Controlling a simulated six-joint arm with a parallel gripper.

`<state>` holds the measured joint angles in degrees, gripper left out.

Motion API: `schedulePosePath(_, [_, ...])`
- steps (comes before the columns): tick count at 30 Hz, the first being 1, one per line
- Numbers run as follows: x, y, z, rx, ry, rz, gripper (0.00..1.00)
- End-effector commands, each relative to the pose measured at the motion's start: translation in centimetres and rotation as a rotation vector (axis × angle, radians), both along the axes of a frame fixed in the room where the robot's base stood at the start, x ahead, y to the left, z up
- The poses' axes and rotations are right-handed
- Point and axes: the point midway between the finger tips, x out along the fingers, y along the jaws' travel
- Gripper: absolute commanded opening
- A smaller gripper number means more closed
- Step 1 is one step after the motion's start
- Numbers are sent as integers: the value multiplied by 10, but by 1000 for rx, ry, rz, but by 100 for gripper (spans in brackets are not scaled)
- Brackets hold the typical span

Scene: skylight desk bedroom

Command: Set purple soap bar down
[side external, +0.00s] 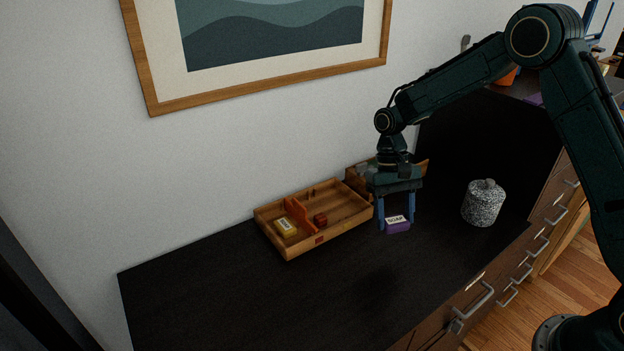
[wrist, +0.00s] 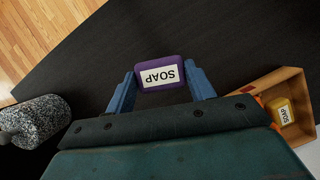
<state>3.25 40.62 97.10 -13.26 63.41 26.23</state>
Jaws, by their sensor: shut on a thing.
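The purple soap bar (side external: 397,226) has a white label reading SOAP. My gripper (side external: 396,225) points down with its blue fingers at the two ends of the bar, shut on it. In the side view the bar is at or just above the dark desk top; I cannot tell whether it touches. In the wrist view the purple soap bar (wrist: 161,73) sits between the fingertips of my gripper (wrist: 162,80), label facing the camera.
A speckled lidded jar (side external: 483,204) stands to the right. The desk top (side external: 300,300) is clear in front.

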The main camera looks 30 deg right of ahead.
Motion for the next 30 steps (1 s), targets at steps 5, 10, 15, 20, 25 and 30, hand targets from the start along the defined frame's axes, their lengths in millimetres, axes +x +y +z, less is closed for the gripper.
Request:
schedulePosePath(5, [6, 4, 11, 1, -1, -136, 31])
schedulePosePath(10, [11, 8, 21, 1, -2, -267, 31])
schedulePosePath(15, [16, 13, 33, 1, -2, -403, 31])
schedulePosePath(20, [20, 17, 45, 2, -3, -540, 31])
schedulePosePath(25, [24, 23, 60, 2, -3, -695, 31])
schedulePosePath(30, [27, 29, 76, 2, -3, -863, 31])
